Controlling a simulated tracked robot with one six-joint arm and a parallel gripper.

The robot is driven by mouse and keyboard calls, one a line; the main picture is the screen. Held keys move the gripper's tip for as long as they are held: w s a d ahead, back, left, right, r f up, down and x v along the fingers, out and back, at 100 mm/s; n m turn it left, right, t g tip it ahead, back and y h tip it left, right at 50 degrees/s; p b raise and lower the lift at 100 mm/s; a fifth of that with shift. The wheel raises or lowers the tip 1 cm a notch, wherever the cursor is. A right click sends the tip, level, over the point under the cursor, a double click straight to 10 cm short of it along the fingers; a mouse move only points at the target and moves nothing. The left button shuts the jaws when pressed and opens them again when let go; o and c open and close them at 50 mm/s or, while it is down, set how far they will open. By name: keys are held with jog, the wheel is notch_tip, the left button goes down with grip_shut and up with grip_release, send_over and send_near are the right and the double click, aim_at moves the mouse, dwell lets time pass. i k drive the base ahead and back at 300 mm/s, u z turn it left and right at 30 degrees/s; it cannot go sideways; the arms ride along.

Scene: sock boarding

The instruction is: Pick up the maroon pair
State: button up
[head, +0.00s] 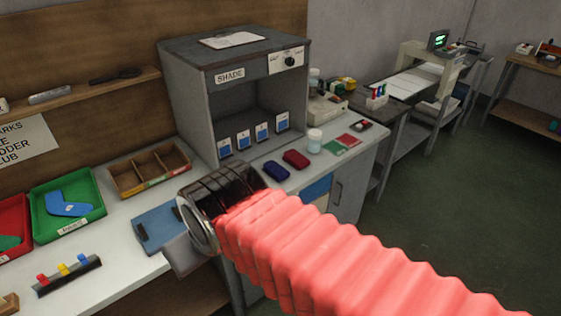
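The maroon pair (296,159) is a small folded dark-red bundle lying on the white worktop, in front of the grey SHADE box. My gripper (187,252) is at the end of the coral-red sleeved arm, left of and nearer than both pairs, over the bench's front edge. Its fingers are mostly hidden behind the dark wrist and metal ring, so I cannot tell whether it is open. It is well apart from the maroon pair.
The SHADE box (192,98) stands behind the pairs, with several blue-and-white cards inside. A white-lidded jar (314,141) and red and green swatches (349,140) are to the right. A blue flat item (157,228), wooden tray (149,169) and green tray (98,207) are left.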

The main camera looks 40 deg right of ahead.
aim_at(297, 160)
jog(key=u, duration=1.8)
jog(key=k, duration=0.95)
jog(key=z, duration=1.75)
